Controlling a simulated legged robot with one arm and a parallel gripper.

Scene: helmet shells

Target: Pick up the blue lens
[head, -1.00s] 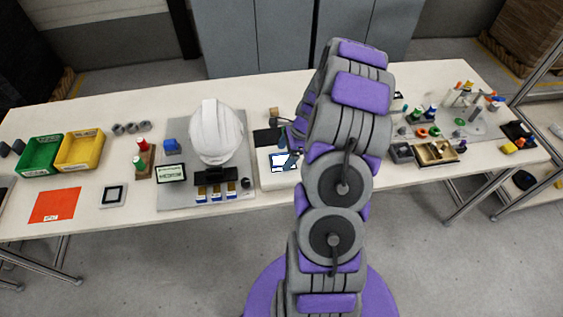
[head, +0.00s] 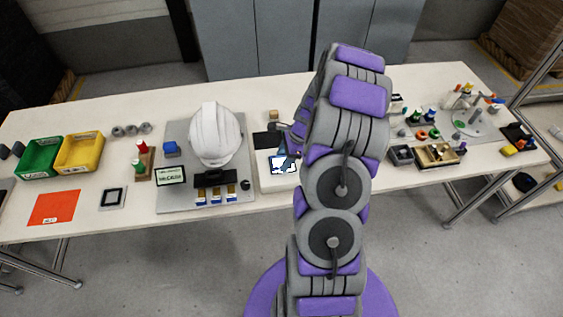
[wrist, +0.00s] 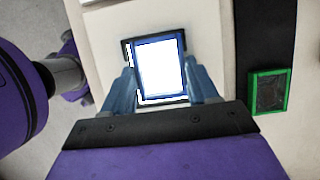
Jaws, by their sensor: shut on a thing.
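In the wrist view, the blue lens (wrist: 158,68) is a rectangular blue-edged frame with a bright white middle. My gripper (wrist: 161,82) is shut on it, with a blue-grey finger at its left and right sides. A bright panel with a dark border shows behind the lens, slightly offset from it. In the head view, my gripper (head: 287,150) is over the white box (head: 279,183) with the lit panel (head: 283,165). My arm hides part of that area, and I cannot make out the lens there.
A green-framed dark piece (wrist: 269,91) lies on a black strip right of the gripper. A white helmet (head: 215,135) stands on a grey board left of the box. Green (head: 40,157) and yellow bins (head: 79,151) are far left.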

